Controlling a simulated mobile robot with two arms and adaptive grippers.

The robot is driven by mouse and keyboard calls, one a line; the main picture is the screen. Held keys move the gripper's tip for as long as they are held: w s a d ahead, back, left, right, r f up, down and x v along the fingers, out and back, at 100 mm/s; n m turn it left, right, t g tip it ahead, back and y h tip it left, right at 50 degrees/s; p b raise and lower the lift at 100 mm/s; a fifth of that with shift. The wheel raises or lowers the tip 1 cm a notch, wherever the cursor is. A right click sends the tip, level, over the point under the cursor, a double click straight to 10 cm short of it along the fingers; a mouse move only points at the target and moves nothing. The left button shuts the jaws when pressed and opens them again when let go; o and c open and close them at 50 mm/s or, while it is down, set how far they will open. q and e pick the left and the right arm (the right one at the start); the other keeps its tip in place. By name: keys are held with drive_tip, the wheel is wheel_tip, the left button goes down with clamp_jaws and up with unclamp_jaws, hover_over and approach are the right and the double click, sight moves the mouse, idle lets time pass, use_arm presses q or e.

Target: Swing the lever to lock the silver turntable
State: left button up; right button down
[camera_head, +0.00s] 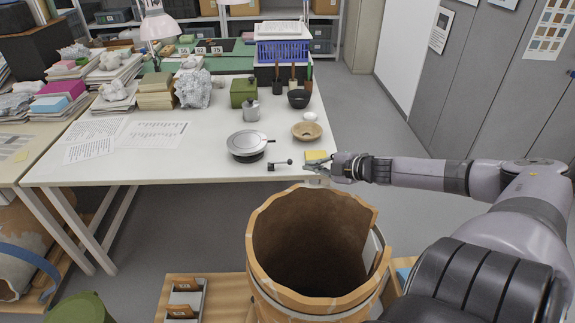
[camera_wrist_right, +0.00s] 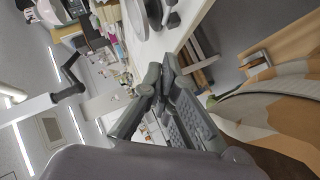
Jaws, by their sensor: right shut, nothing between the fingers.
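The silver turntable (camera_head: 247,142) is a round disc on a dark base near the front of the white table. A small lever (camera_head: 281,164) with a black ball knob lies at its right front side. My right gripper (camera_head: 322,169) is shut and empty at the table's front edge, a little right of the lever's knob and apart from it. In the right wrist view, the closed fingers (camera_wrist_right: 160,78) point towards the table, with the turntable (camera_wrist_right: 137,18) and the lever's dark knob (camera_wrist_right: 173,20) beyond them. My left gripper is not in view.
A yellow sponge (camera_head: 316,155) lies just behind the right gripper. A tan bowl (camera_head: 306,131) and a black bowl (camera_head: 298,98) stand farther back. A large broken wooden-toned vessel (camera_head: 262,232) stands in front of the table.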

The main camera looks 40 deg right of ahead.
drive_tip(key=b, duration=0.2)
approach(288, 163)
drive_tip(key=shift+w+a, duration=2.6)
drive_tip(key=shift+a, duration=0.1)
drive_tip(key=shift+w+d+f, duration=0.25)
drive_tip(key=shift+w+d, duration=0.3)
drive_tip(key=shift+w, duration=0.05)
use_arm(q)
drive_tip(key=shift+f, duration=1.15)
use_arm(e)
drive_tip(key=shift+w+d+f, duration=0.45)
drive_tip(key=shift+w, duration=0.05)
